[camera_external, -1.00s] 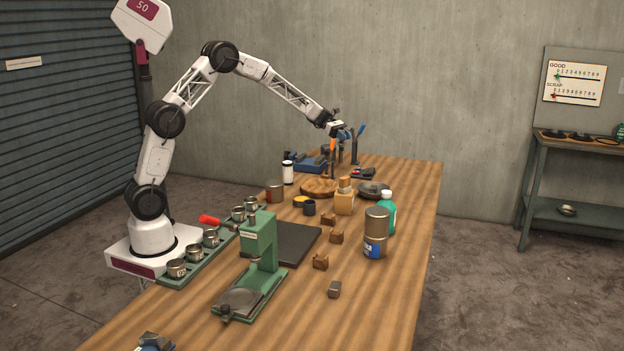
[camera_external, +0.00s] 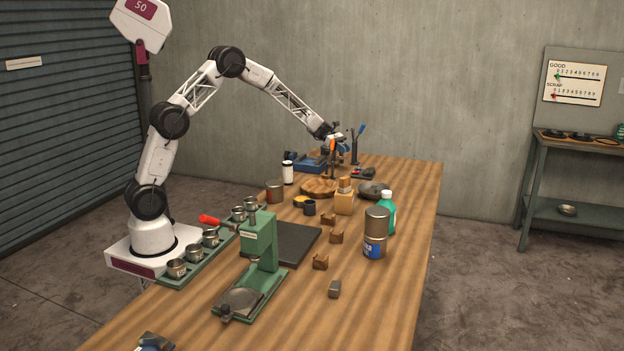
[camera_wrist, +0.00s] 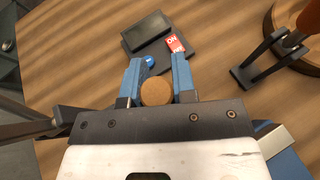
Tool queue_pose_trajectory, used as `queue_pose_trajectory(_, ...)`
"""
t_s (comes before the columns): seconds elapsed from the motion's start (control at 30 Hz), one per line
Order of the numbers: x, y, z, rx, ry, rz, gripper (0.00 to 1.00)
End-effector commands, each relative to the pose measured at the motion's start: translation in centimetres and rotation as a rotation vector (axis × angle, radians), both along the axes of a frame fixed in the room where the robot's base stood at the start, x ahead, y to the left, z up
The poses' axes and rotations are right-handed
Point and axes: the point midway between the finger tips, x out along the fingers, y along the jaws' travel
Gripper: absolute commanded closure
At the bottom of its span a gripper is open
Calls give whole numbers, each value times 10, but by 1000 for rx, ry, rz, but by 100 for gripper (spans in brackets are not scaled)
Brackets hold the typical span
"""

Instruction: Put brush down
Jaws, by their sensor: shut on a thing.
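In the wrist view, a round tan end (camera_wrist: 155,92), which looks like the top of the brush handle, sits between the two blue fingers of my gripper (camera_wrist: 156,72). My gripper is shut on it. The brush's lower part and bristles are hidden, so I cannot tell whether it touches anything below. In the external view, my gripper (camera_external: 340,140) is low over the far end of the wooden table (camera_external: 400,210), and the brush is too small to make out there.
A dark device (camera_wrist: 150,32) with a red "ON" label lies just beyond my fingers. An orange-handled tool (camera_external: 333,147) stands upright close by, at a round wooden board (camera_external: 318,188). A blue tray (camera_external: 308,164) is left of my gripper. Bottles, cans and small blocks stand nearer.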

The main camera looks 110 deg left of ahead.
Motion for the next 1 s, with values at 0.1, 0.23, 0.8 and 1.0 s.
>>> queue_pose_trajectory(0.1, 0, 0, -13, -1, 1, -1, 98)
queue_pose_trajectory(0.23, 0, 0, -26, -2, 2, 0, 98)
queue_pose_trajectory(0.8, 0, 0, -36, -1, 0, 0, 98)
queue_pose_trajectory(1.0, 0, 0, -36, 0, 0, 0, 49)
